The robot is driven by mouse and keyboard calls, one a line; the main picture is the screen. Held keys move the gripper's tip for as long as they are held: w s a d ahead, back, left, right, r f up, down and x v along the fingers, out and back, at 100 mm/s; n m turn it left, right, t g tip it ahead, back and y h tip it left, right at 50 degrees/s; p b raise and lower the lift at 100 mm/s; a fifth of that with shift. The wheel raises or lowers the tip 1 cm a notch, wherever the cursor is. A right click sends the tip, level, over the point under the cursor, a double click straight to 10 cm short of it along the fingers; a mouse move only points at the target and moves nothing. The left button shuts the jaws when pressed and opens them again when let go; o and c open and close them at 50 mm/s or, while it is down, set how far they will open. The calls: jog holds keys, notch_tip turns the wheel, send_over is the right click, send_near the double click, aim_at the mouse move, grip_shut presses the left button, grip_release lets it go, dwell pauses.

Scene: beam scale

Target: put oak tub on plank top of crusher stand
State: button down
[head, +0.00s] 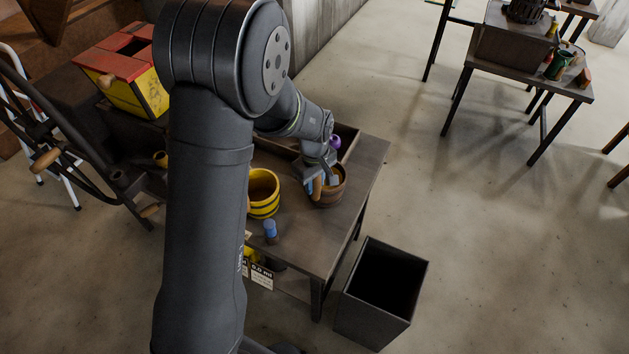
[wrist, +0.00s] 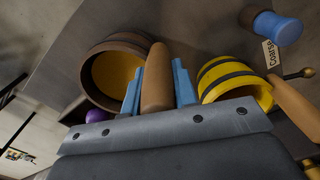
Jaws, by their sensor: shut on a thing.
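The brown wooden tub (head: 331,194), which looks like the oak tub, is at the right part of the dark wooden table (head: 368,165). In the wrist view the tub (wrist: 94,72) shows its dark rim and amber inside. My gripper (head: 318,187) is at its near left side, with blue fingers shut on a wooden handle (wrist: 157,80) beside the tub. Whether the tub's base touches the table is unclear. A plank-topped stand (head: 573,88) with a dark machine (head: 526,10) at the upper right looks like the crusher stand.
A yellow tub with dark bands (head: 264,194) stands left of my gripper. A blue-topped peg (head: 270,231) is near the table's front edge. An open dark bin (head: 375,318) stands on the floor. A green vessel (head: 558,66) occupies part of the far stand. Open floor separates the tables.

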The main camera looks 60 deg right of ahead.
jog(key=c, duration=1.1)
grip_release()
jog(key=shift+f, duration=0.1)
jog(key=shift+c, duration=0.2)
notch_tip(320, 180, up, 12)
jog(key=shift+r, duration=0.2)
jog(key=shift+f, duration=0.1)
notch_tip(320, 180, down, 12)
jog(key=shift+f, duration=0.2)
notch_tip(320, 180, up, 3)
jog(key=shift+f, duration=0.2)
jog(key=shift+r, duration=0.6)
